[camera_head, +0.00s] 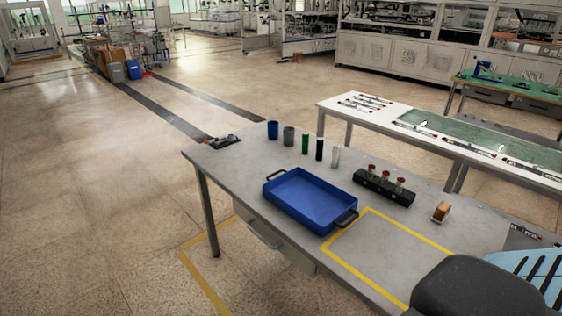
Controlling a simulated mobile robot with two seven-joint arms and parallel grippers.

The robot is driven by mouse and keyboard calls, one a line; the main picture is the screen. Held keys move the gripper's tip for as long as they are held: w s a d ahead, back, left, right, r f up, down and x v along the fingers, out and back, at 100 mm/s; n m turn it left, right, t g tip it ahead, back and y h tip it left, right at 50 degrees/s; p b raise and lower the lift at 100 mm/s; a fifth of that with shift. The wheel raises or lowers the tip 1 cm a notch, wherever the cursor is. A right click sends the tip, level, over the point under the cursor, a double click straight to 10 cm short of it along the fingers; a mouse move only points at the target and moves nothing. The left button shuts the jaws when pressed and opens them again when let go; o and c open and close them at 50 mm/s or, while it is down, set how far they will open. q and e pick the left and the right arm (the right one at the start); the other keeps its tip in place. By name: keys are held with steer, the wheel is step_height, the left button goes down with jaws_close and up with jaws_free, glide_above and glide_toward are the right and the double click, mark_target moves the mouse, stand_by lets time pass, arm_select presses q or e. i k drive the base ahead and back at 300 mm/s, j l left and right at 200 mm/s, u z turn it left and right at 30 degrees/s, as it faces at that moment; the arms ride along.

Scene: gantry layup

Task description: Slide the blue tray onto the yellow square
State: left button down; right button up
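The blue tray (310,200) lies flat and empty on the grey table, with a dark handle at each end. The yellow square (412,231) is a taped outline on the tabletop, to the right of the tray and nearer the front. The tray's right handle is close to the square's upper left corner, and the tray body lies outside the outline. The area inside the outline is bare where visible. Its lower right corner is near a dark rounded shape that partly covers the table. Neither of my grippers is in view.
On the grey table (232,170), several cups and cylinders (304,144) stand behind the tray. A black block with red-topped parts (384,186) and a small brown block (441,211) sit behind the square. A dark rounded shape (478,287) fills the bottom right.

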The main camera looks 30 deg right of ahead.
mark_target(321, 206)
steer(key=i+z, duration=0.25)
steer(key=z, duration=0.15)
steer(key=i+j+z, duration=0.1)
steer(key=z, duration=0.35)
steer(key=i+j+z, duration=0.2)
steer(key=i+z, duration=0.2)
steer(key=i+j+z, duration=0.15)
steer(key=z, duration=0.25)
steer(key=i+j+z, duration=0.2)
steer(key=z, duration=0.15)
steer(key=i, duration=0.05)
